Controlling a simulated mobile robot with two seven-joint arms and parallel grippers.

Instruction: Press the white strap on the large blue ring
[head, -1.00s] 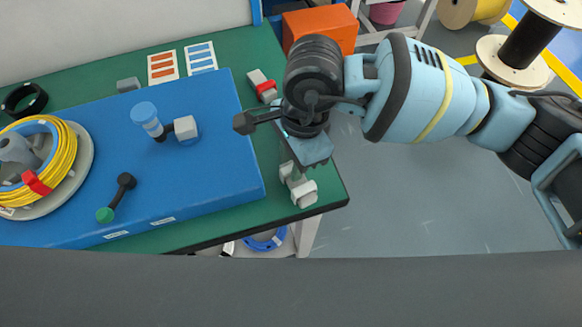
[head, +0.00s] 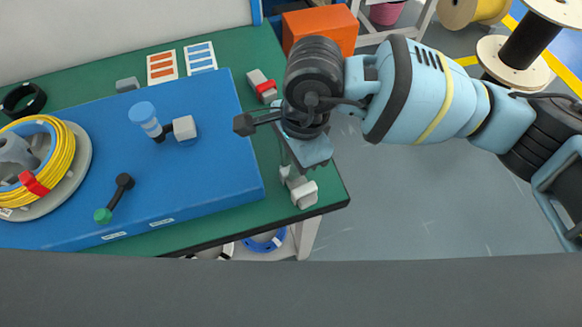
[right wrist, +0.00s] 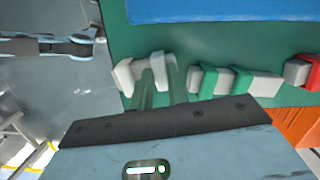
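My right gripper (right wrist: 160,68) is over the white strap (head: 303,190) at the table's front right corner. In the right wrist view its two fingers stand apart, with table showing between them. The white strap (right wrist: 124,78) has blocky ends around the fingertips; I cannot tell whether they touch it. In the head view the fingertips are mostly hidden behind the gripper's body. My left gripper is not seen in the head view.
A blue board (head: 215,170) with a blue-capped post (head: 143,114) and green-tipped lever (head: 104,214) covers much of the green table (head: 328,193). Green-and-grey straps (right wrist: 207,82) and a red-and-grey strap (head: 264,87) line the right edge. An orange box (head: 320,28) stands behind.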

